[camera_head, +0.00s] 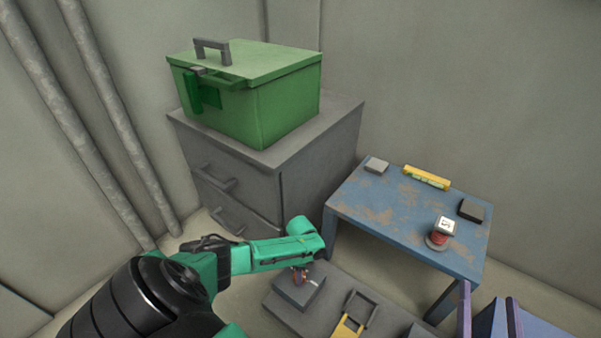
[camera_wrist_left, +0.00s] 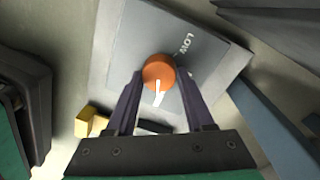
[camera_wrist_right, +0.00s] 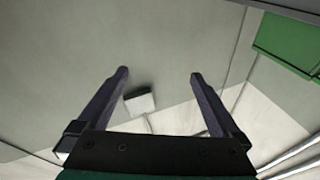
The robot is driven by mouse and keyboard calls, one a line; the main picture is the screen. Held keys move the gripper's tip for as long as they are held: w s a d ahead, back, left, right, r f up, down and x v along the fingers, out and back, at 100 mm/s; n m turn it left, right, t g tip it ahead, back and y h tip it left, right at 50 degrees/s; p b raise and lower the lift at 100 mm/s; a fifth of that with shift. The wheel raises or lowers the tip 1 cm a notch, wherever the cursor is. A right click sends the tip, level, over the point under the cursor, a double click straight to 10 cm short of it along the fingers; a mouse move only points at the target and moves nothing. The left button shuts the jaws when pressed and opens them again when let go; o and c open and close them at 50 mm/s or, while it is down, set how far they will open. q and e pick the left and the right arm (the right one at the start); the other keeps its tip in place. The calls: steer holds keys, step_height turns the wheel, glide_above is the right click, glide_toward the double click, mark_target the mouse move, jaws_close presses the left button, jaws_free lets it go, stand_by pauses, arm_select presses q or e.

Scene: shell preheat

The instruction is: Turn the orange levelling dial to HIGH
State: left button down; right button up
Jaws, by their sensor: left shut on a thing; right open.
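The orange levelling dial (camera_wrist_left: 158,68) sits on a grey plate (camera_wrist_left: 130,45) in the left wrist view. Its white pointer line faces down the picture, towards my gripper's palm. The word LOW is printed to the upper right of the dial; I cannot read HIGH anywhere. My left gripper (camera_wrist_left: 158,80) is shut on the dial, one finger on each side. In the head view the dial is small and partly hidden under my left gripper (camera_head: 301,268), on a grey block (camera_head: 301,292). My right gripper (camera_wrist_right: 158,74) is open and empty in its wrist view.
A blue worn table (camera_head: 375,212) at the right holds a yellow level (camera_head: 426,177), grey blocks and a red-and-white item (camera_head: 439,236). A green box (camera_head: 285,100) stands on a grey drawer cabinet (camera_head: 335,135). A yellow-handled piece (camera_head: 347,327) lies beside the dial block.

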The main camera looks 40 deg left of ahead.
arm_select(q)
steer(key=shift+c, duration=1.4)
jaws_free()
steer(key=shift+r, duration=0.15)
